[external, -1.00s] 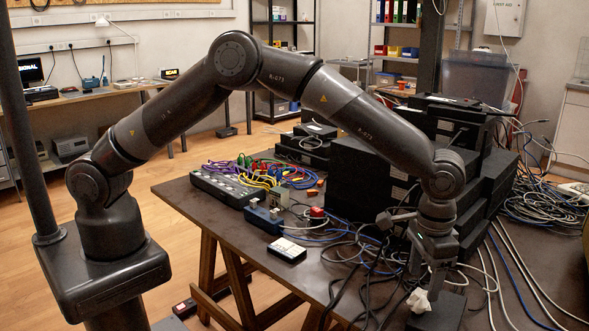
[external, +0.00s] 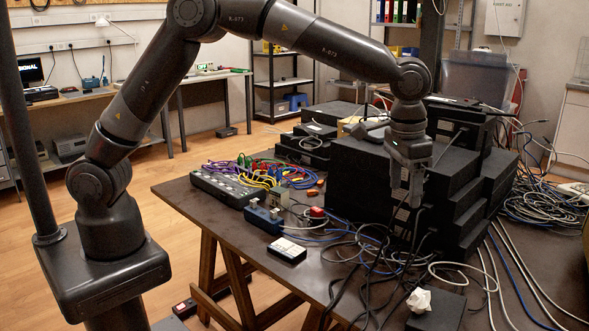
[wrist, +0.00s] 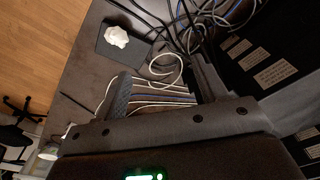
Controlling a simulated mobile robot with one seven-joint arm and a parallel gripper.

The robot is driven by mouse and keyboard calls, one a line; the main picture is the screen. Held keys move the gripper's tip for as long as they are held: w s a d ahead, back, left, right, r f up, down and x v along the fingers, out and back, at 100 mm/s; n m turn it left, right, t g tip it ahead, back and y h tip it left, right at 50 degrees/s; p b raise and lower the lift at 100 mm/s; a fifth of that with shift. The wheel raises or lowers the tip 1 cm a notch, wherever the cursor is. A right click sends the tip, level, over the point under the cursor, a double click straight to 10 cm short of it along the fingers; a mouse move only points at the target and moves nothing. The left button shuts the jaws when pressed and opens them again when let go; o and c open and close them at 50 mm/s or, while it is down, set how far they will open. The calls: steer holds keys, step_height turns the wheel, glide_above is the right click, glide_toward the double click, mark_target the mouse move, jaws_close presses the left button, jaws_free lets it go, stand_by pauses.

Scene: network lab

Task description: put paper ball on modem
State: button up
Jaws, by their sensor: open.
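A crumpled white paper ball (external: 419,300) rests on top of a flat black box (external: 437,314), which looks like the modem, at the table's front edge. In the wrist view the paper ball (wrist: 117,36) lies on the dark box (wrist: 124,49) at the upper left, apart from the fingers. My gripper (external: 406,200) is open and empty. It hangs well above the table, in front of the stacked black boxes. Both fingers of my gripper (wrist: 162,88) show in the wrist view with only cables and table between them.
Stacked black boxes (external: 365,182) stand right behind my gripper. Loose cables (external: 365,262) tangle over the table around the flat box. A power strip (external: 222,187), a blue device (external: 263,219) and a small black box (external: 286,251) are farther left.

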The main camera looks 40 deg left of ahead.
steer(key=a+r+n+t, duration=0.1)
steer(key=a+r, duration=0.3)
steer(key=a, duration=0.6)
steer(key=a+r+n+t, duration=0.1)
steer(key=a+r, duration=0.4)
steer(key=a, duration=0.4)
steer(key=a+r+n, duration=0.1)
steer(key=a+r, duration=0.3)
steer(key=a, duration=0.6)
steer(key=s+a+f+n+t, duration=0.1)
steer(key=s+a+n, duration=0.1)
steer(key=s+a, duration=0.6)
steer(key=s+a+f+n+t, duration=0.1)
steer(key=s+a, duration=0.8)
steer(key=a, duration=0.5)
steer(key=shift+a+f+n+t, duration=0.25)
steer(key=shift+f+n+t, duration=0.05)
steer(key=shift+n+t, duration=0.1)
